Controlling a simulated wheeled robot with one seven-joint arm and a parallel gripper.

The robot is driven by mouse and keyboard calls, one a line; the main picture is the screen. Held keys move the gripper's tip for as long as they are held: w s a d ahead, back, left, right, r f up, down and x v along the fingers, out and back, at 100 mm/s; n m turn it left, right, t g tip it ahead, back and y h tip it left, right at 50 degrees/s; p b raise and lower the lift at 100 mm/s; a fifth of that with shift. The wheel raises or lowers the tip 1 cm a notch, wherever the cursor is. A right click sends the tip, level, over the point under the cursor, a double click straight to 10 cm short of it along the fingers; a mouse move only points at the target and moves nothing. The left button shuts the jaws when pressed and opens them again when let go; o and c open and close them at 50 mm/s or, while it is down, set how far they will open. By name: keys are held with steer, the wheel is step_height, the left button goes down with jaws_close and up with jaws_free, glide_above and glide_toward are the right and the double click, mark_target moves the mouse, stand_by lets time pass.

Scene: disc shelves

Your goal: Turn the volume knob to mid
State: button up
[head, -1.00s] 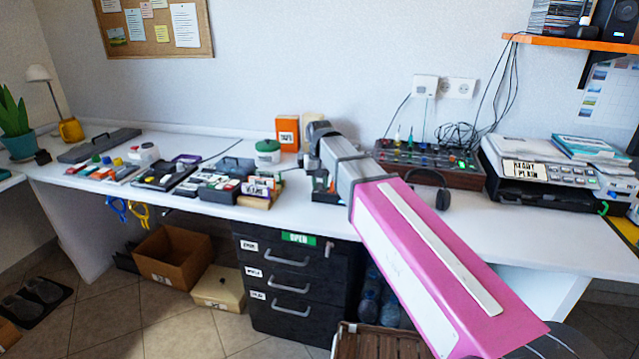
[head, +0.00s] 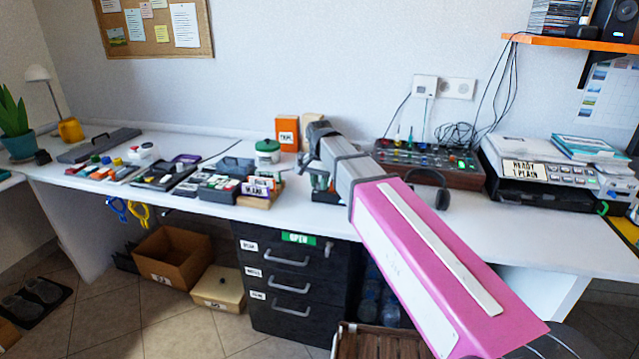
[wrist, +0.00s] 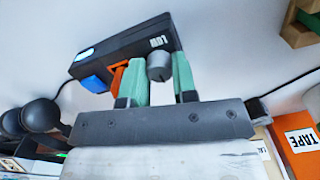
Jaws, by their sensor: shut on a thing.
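The volume knob (wrist: 159,66) is a grey cylinder on the edge of a small black device (wrist: 122,50) in the wrist view. An orange part and a blue block also show on the device's near side. The gripper (head: 320,180) shows there only in part.
An orange tape box (head: 287,132) and a green-lidded pot (head: 268,150) stand close by on the left. Headphones (head: 428,180) and a mixer (head: 432,165) lie to the right. A tray of labelled items (head: 262,199) stands just left of the device.

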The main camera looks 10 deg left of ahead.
stand_by(0.4)
steer(key=o, duration=0.9)
steer(key=shift+o, duration=0.2)
steer(key=shift+r, duration=0.15)
